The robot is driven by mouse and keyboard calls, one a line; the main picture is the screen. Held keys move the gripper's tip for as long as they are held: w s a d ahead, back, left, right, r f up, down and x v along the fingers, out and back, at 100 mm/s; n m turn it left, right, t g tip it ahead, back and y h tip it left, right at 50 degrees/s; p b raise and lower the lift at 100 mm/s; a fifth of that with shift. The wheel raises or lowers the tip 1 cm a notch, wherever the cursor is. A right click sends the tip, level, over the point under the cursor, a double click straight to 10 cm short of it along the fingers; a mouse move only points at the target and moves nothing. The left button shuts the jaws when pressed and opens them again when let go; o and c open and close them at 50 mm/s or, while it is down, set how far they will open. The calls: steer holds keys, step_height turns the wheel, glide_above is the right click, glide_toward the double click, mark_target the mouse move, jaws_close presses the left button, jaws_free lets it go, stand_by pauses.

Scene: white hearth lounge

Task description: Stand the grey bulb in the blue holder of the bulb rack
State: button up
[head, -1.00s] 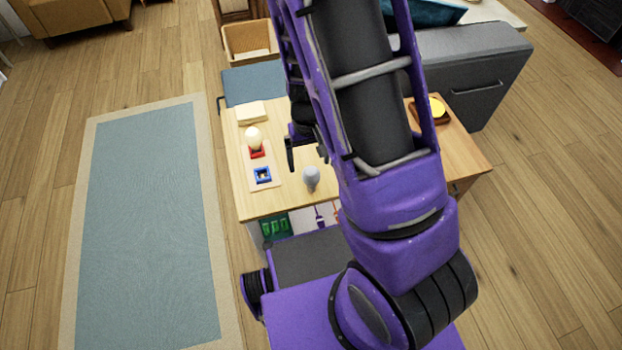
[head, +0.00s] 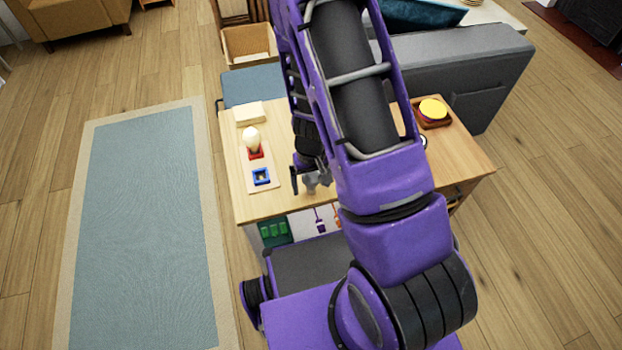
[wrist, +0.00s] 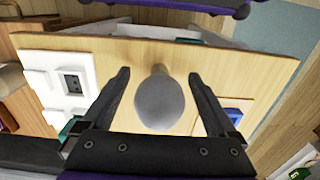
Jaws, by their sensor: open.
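The grey bulb (wrist: 160,103) stands on the wooden table between the two open fingers of my gripper (wrist: 160,92) in the wrist view, with space on both sides. In the head view my gripper (head: 309,180) is at the bulb, which it partly hides. The blue holder (head: 262,176) of the bulb rack (head: 250,184) is to the left of the gripper and looks empty. It also shows partly behind the right finger in the wrist view (wrist: 236,116).
A cream bulb (head: 251,138) stands in the red holder (head: 255,154) of the rack. A pale block (head: 250,113) lies behind it. A wooden tray with a yellow thing (head: 433,109) is at the table's right. White plates (wrist: 60,75) show in the wrist view.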

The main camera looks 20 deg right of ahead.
steer(key=shift+c, duration=0.2)
jaws_close()
steer(key=shift+n, duration=0.5)
steer(key=r, duration=0.3)
steer(key=r+p, duration=0.1)
steer(key=r, duration=0.2)
steer(key=r+p, duration=0.1)
steer(key=r, duration=0.2)
steer(key=shift+w+a+r, duration=0.25)
steer(key=shift+w+a, duration=0.05)
steer(key=shift+a, duration=0.1)
steer(key=w+a+r+n+b, duration=0.1)
steer(key=w+a+n+b, duration=0.2)
steer(key=w+a+n, duration=0.65)
steer(key=n+b, duration=0.1)
steer(key=n, duration=0.3)
glide_above(263, 178)
step_height(263, 178, down, 5)
steer(key=shift+r, duration=0.1)
steer(key=shift+w+f, duration=0.1)
steer(key=shift+f, duration=2.2)
